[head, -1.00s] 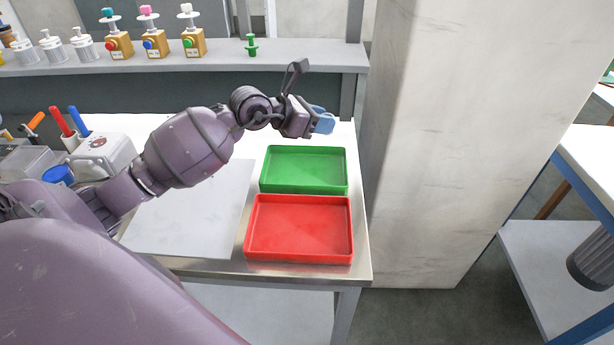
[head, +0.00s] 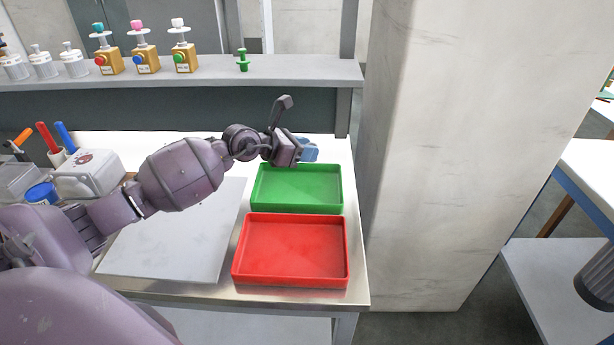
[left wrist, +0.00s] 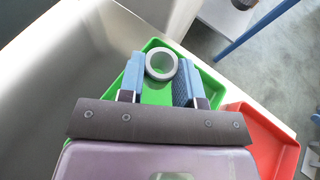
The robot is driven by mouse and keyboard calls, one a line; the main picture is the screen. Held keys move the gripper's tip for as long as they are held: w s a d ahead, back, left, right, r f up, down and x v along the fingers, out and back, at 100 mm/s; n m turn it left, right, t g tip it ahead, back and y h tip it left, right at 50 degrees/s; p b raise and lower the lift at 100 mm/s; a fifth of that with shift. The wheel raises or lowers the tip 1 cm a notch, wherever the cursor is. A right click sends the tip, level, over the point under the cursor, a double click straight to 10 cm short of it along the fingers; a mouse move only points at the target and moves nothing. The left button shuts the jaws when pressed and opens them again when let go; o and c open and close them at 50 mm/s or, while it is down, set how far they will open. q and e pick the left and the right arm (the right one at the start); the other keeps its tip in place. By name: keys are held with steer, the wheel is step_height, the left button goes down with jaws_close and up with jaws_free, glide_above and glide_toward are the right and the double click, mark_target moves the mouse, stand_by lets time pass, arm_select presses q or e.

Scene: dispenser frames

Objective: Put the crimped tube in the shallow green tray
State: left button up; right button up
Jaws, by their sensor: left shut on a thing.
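The shallow green tray (head: 298,188) lies on the bench behind the red tray. My left gripper (head: 310,152) is over the far edge of the green tray in the head view. In the left wrist view, my left gripper (left wrist: 163,88) is shut on a grey tube (left wrist: 148,67), held between its blue fingers and seen end-on with a round open rim. The green tray (left wrist: 207,73) shows behind the tube and fingers. The tube is hidden in the head view, and its crimp cannot be made out. My right gripper is not in view.
The red tray (head: 291,278) stands directly in front of the green tray. A white board (head: 165,245) lies to the left. A thick pillar (head: 470,150) stands right of the bench. A shelf (head: 300,72) with several pump bottles runs along the back.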

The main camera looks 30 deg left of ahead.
mark_target(306, 185)
arm_select(q)
steer(key=shift+f, duration=1.15)
step_height(306, 185, down, 5)
steer(key=shift+b, duration=0.85)
steer(key=shift+f, duration=0.25)
steer(key=shift+r, duration=0.1)
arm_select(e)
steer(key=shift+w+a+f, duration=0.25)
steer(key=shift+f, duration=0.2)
arm_select(q)
steer(key=o, duration=0.9)
steer(key=shift+o, duration=0.4)
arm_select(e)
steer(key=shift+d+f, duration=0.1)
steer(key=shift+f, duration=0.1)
